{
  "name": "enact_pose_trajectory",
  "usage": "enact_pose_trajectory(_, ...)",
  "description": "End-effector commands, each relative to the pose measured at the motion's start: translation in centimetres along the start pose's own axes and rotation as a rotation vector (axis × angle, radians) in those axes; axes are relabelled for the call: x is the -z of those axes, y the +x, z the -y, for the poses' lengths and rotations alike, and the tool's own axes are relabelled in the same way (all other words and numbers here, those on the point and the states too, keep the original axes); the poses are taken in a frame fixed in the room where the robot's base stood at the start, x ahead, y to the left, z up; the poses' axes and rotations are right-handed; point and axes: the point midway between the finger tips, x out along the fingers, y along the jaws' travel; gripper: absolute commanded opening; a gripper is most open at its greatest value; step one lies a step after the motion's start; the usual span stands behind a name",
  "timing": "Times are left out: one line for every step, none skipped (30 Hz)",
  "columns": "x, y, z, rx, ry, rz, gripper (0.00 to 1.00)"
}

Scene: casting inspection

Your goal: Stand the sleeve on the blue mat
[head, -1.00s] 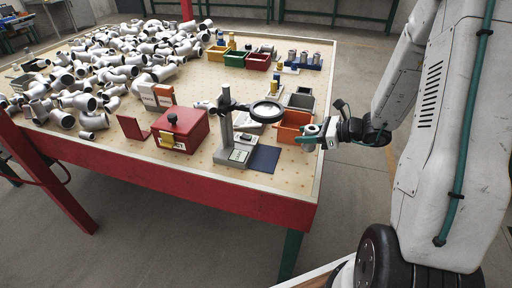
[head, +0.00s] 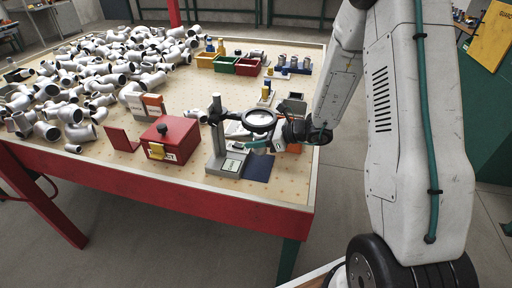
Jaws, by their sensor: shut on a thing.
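The blue mat (head: 259,167) lies flat near the front right of the table, next to the grey base of the magnifier stand, and is bare where I see it. My gripper (head: 262,146) is just above and behind the mat's far edge, close under the magnifier lens. It is shut on the sleeve, which is small here and mostly hidden by the fingers and the lens. I cannot make out how upright the sleeve is.
The magnifier stand (head: 217,130) rises left of the mat, its round lens (head: 260,119) reaching over the gripper. A red box (head: 172,139) is further left. An orange bin (head: 295,147) is partly hidden behind my gripper. Pipe fittings (head: 95,75) fill the table's left.

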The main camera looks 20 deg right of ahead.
Motion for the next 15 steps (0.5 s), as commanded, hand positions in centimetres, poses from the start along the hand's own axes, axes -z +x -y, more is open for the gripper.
enact_pose_trajectory(0.1,0.2,0.0,0.0,0.0,0.0,0.09)
enact_pose_trajectory(0.3,0.2,0.0,0.0,0.001,0.0,0.09)
enact_pose_trajectory(0.7,0.4,0.0,0.0,0.002,0.0,0.09)
enact_pose_trajectory(1.0,0.5,0.0,0.001,0.004,-0.001,0.09)
enact_pose_trajectory(1.4,0.6,0.0,0.001,0.005,-0.001,0.09)
enact_pose_trajectory(2.0,0.8,0.0,0.001,0.005,-0.001,0.09)
enact_pose_trajectory(2.4,1.0,0.0,0.001,0.005,-0.001,0.09)
enact_pose_trajectory(2.7,1.1,0.0,0.001,0.005,-0.001,0.09)
enact_pose_trajectory(3.1,1.3,0.0,0.001,0.004,-0.001,0.09)
enact_pose_trajectory(3.2,1.4,0.1,0.002,0.002,-0.001,0.09)
enact_pose_trajectory(3.3,1.4,0.1,0.002,0.001,0.0,0.09)
enact_pose_trajectory(3.3,1.4,0.1,0.002,0.0,0.0,0.09)
enact_pose_trajectory(3.2,1.4,0.1,0.002,0.0,0.0,0.09)
enact_pose_trajectory(3.2,1.4,0.1,0.002,0.0,0.0,0.09)
enact_pose_trajectory(3.2,1.3,0.1,0.002,0.0,0.0,0.09)
